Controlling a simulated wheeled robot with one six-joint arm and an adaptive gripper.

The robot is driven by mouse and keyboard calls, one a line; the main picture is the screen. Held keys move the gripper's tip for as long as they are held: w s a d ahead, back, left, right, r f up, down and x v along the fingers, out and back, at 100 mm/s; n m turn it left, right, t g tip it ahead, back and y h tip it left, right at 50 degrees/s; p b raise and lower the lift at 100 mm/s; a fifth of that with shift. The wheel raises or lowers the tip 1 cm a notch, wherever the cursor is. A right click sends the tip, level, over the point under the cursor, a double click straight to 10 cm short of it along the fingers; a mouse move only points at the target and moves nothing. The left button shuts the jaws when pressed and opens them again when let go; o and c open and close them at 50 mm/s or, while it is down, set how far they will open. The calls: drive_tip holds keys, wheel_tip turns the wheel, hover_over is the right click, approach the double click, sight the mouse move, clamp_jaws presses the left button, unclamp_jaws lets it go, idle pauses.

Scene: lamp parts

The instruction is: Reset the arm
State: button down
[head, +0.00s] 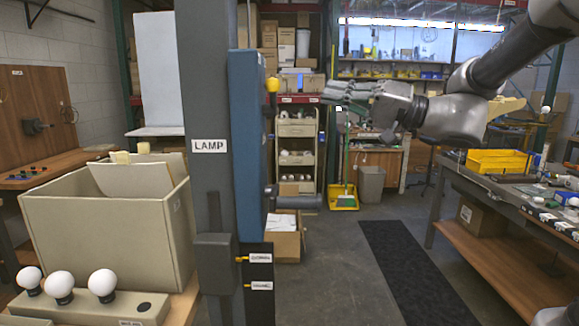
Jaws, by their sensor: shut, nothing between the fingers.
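My arm reaches in from the upper right of the head view. My gripper (345,97) is raised in mid-air near the centre, pointing left, with its fingers shut and nothing held. It is apart from the grey post with the LAMP label (209,146) and the blue panel (247,130) to its left. Three white bulbs, among them one at the front (102,283), stand on a beige base (95,308) at the lower left.
A beige bin (105,230) stands at the left. A workbench (500,190) with a yellow tray (497,161) runs along the right. A shelf rack (297,150) and a grey waste bin (371,183) stand behind. The floor around the dark mat (415,270) is clear.

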drive_tip(key=s+d+f+m+g+h, duration=0.1)
drive_tip(key=s+d+f+m+h, duration=0.2)
drive_tip(key=f, duration=0.4)
drive_tip(key=s+d+f+g+h, duration=0.2)
drive_tip(key=s+d+f+h, duration=0.15)
drive_tip(key=f, duration=0.35)
drive_tip(key=s+d+f+m+g+h, duration=0.1)
drive_tip(key=s+d+f+m+h, duration=0.2)
drive_tip(key=f, duration=0.4)
drive_tip(key=s+d+f+n+h, duration=0.1)
drive_tip(key=s+d+h, duration=0.3)
drive_tip(key=d, duration=0.4)
drive_tip(key=s+d+f+n+t+h, duration=0.1)
drive_tip(key=s+d+h, duration=0.3)
drive_tip(key=d, duration=0.4)
drive_tip(key=shift+s+d+n+h, duration=0.25)
drive_tip(key=shift+s+n+h, duration=0.15)
drive_tip(key=shift+h, duration=0.45)
drive_tip(key=c, duration=2.2)
unclamp_jaws()
drive_tip(key=shift+s+a+r, duration=0.15)
drive_tip(key=shift+a+r, duration=0.05)
drive_tip(key=shift+r, duration=0.05)
drive_tip(key=o, duration=0.4)
drive_tip(key=shift+a+r+t, duration=0.1)
drive_tip(key=shift+r+t, duration=0.15)
drive_tip(key=shift+t, duration=0.15)
drive_tip(key=shift+c, duration=0.2)
drive_tip(key=o, duration=0.4)
